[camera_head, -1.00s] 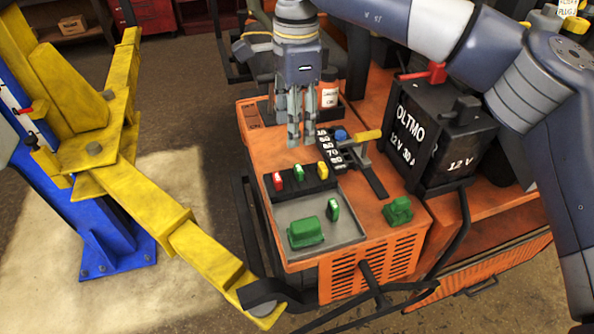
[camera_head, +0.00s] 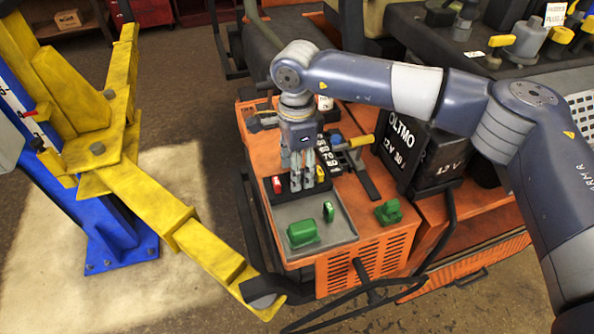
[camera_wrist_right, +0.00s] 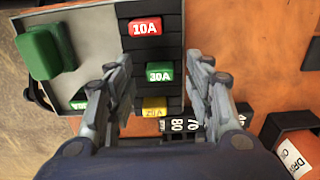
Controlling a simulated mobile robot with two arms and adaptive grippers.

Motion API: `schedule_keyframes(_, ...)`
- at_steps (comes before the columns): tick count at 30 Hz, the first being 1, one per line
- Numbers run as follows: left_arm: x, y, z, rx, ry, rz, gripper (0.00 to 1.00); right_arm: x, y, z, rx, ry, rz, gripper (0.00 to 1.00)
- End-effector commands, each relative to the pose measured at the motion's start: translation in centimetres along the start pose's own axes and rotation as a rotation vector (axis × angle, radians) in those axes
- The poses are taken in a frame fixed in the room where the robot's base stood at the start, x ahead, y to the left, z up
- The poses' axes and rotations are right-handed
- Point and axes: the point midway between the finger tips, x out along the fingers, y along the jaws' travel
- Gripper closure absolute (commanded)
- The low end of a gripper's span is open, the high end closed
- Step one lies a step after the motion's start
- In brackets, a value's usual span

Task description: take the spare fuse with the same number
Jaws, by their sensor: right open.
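A black holder carries a row of fuses: red 10A (camera_wrist_right: 145,27), green 30A (camera_wrist_right: 159,72) and yellow 20A (camera_wrist_right: 153,106) in the right wrist view. A loose green fuse (camera_head: 328,211), marked 30A in the right wrist view (camera_wrist_right: 80,101), stands in the grey tray (camera_head: 276,221).
A green block (camera_head: 303,234) lies in the tray. Another green part (camera_head: 388,212) sits on the orange housing (camera_head: 368,230). A black numbered strip and yellow-handled lever (camera_head: 361,141) lie behind. A black battery (camera_head: 412,155) stands right. A yellow lift arm (camera_head: 160,208) reaches in from the left.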

Motion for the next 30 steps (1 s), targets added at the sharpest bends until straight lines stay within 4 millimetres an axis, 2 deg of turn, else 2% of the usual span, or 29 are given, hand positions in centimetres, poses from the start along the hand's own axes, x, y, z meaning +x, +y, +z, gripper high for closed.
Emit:
schedule_keyframes(6,0.0,0.1,0.0,0.0,0.0,0.001,0.69,0.2,0.0,0.0,0.0,0.0,-0.001,0.52)
schedule_keyframes(12,0.0,0.1,0.0,0.0,0.0,0.001,0.69,0.2,0.0,0.0,0.0,0.0,0.0,0.84)
schedule_keyframes(13,0.0,0.1,0.0,0.0,0.001,0.001,0.69,0.1,0.0,0.0,0.0,0.0,0.0,0.85)
schedule_keyframes(23,0.1,0.1,-0.1,0.0,0.001,0.001,0.69,0.1,0.0,0.0,0.0,0.0,-0.001,0.85)
schedule_keyframes(30,1.0,0.1,0.0,0.001,0.001,0.001,0.69,-0.7,-0.1,0.0,0.0,0.001,-0.002,0.85)
